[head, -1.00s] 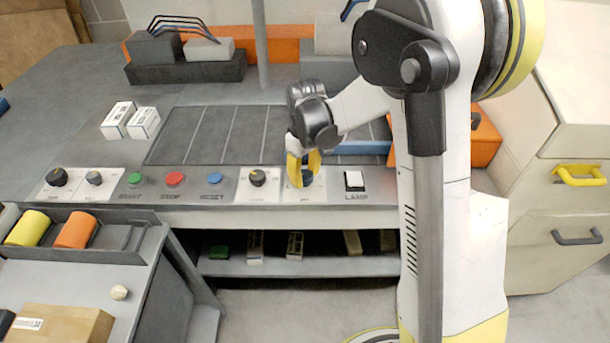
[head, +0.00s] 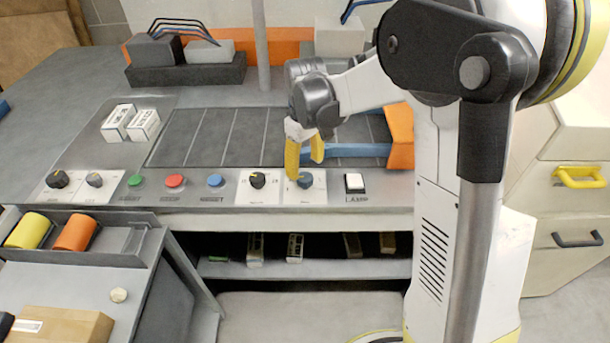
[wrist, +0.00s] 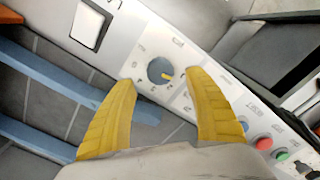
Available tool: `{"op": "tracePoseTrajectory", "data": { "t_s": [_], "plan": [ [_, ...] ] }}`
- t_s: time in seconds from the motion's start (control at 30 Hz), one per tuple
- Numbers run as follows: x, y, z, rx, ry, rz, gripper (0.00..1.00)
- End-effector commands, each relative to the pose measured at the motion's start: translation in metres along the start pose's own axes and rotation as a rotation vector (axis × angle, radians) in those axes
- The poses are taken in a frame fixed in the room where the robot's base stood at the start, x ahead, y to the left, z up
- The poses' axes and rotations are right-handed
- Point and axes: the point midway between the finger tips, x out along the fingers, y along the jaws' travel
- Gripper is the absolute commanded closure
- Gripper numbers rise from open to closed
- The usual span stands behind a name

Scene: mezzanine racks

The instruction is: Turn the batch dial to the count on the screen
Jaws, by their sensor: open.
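A dark round dial (head: 306,182) sits on a white plate on the grey console front, left of the lamp switch. I cannot tell from the labels which is the batch dial. My gripper (head: 305,168) is open just above and behind the right dial. In the wrist view its yellow fingers (wrist: 163,77) flank the dial, apparently not touching it. No readable screen shows.
Green (head: 135,181), red (head: 175,181) and blue (head: 215,180) buttons line the console. The white lamp switch (head: 354,182) is right of the dials. Blue rails (head: 350,150) and an orange block (head: 401,140) lie behind. Two more dials (head: 57,180) are far left.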

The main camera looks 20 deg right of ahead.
Motion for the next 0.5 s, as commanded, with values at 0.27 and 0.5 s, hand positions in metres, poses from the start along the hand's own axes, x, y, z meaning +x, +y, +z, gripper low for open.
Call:
{"op": "tracePoseTrajectory", "data": {
  "t_s": [0.27, 0.5],
  "plan": [
    [-0.054, 0.0, 0.0, 0.0, 0.0, 0.0, 0.38],
    [-0.067, 0.0, 0.0, 0.0, 0.0, 0.0, 0.38]
  ]
}}
